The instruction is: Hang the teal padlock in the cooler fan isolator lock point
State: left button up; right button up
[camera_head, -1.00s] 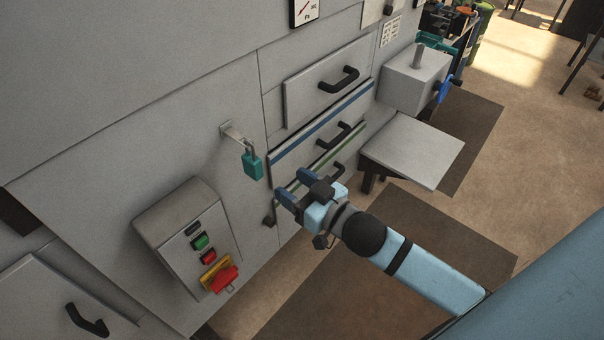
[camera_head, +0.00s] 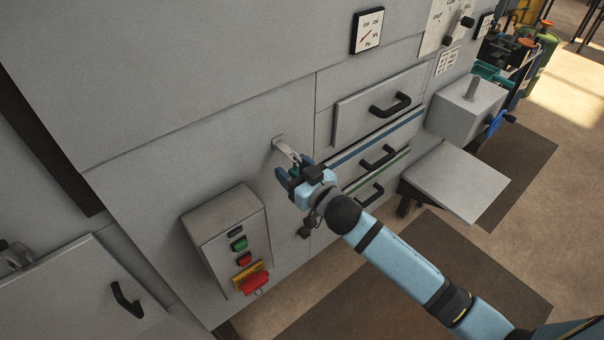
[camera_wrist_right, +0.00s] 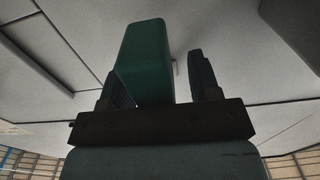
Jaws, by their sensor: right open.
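The teal padlock (camera_wrist_right: 145,60) hangs at the grey bracket (camera_head: 285,149) on the panel. In the head view my right gripper (camera_head: 295,168) covers most of it. In the right wrist view the padlock body stands between the two fingers of my right gripper (camera_wrist_right: 163,80), close to the left finger, with a clear gap to the right one. The gripper is open around it. A red-and-yellow rotary switch (camera_head: 254,281), which looks like the isolator, sits low on the grey control box. Its lock hole is too small to make out. My left gripper is not in view.
The control box (camera_head: 224,217) juts out below and left of the bracket, with green and red buttons. Drawers with black handles (camera_head: 389,105) lie to the right. A grey shelf (camera_head: 455,184) and a box with a blue handle stick out farther right.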

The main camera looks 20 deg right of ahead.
grip_shut()
jog(key=shift+r+p, duration=0.95)
jog(key=shift+r, duration=0.1)
jog(key=shift+s+d+f, duration=0.1)
jog(key=shift+s, duration=0.1)
jog(key=shift+v, duration=1.3)
jog(key=shift+p, duration=0.3)
jog(key=shift+p+v, duration=0.4)
jog(key=shift+v, duration=1.25)
